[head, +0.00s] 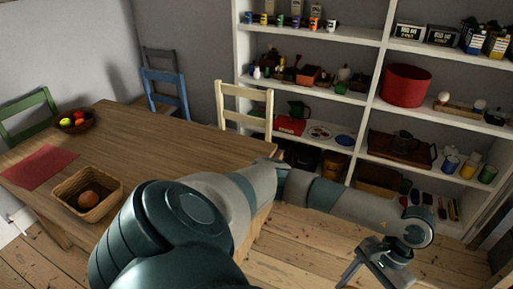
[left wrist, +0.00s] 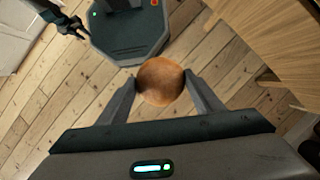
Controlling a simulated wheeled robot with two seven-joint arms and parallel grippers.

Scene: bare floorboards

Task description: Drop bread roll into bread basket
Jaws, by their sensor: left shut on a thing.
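A round brown bread roll (left wrist: 160,81) sits between the fingers of my left gripper (left wrist: 159,88) in the left wrist view, held above the floor. My left arm crosses the head view to the lower right, where the gripper (head: 374,274) is over the floor, right of the table and far from the basket; the roll cannot be made out there.
The wooden table (head: 165,140) also bears a red mat (head: 42,167) and a fruit bowl (head: 76,121). A cream chair (head: 245,108), a blue chair (head: 165,92) and a green chair (head: 28,115) surround it. A filled white shelf (head: 365,115) stands behind at the right.

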